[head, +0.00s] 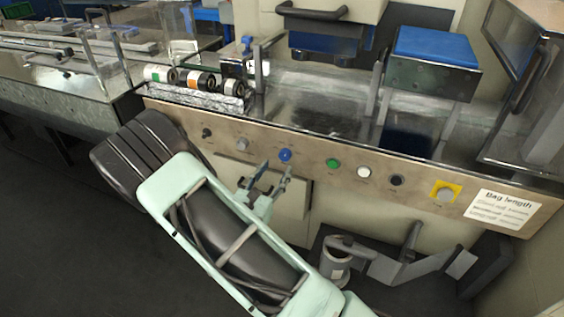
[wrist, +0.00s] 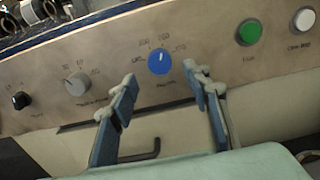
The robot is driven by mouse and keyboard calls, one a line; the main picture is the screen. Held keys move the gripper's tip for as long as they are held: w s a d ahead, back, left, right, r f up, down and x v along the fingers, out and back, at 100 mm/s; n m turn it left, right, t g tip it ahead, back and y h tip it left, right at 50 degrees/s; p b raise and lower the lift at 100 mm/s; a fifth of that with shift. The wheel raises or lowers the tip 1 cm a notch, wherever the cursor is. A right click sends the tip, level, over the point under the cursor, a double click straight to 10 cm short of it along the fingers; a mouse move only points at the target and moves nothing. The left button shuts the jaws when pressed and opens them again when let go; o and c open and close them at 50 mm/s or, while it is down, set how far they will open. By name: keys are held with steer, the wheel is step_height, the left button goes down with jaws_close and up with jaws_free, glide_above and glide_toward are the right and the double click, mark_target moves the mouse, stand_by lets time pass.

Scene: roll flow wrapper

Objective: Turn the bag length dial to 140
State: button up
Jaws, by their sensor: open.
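The bag length dial looks to be the blue knob (head: 285,155) on the machine's front panel; it also shows in the wrist view (wrist: 159,61). A pale pointer mark on it points up and slightly right. Numbers ring the dial, but they are too blurred to read surely, as is the label under it. My gripper (head: 267,180) is open and empty, in front of the panel and just below the blue dial. In the wrist view its two fingers (wrist: 160,82) stand to the left and right of the dial, apart from it.
Left of the dial are a grey knob (wrist: 76,84) and a black knob (wrist: 21,100). To the right are a green button (wrist: 249,32) and a white button (wrist: 304,19). A "Bag length" sign (head: 503,210) is at the panel's right end. A dark handle (wrist: 140,152) sits below.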

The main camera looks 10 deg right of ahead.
mark_target(283, 158)
steer(key=x, duration=0.5)
steer(key=shift+w+d+b, duration=0.1)
steer(key=shift+w+b, duration=0.05)
steer(key=shift+b, duration=0.2)
steer(key=c, duration=1.2)
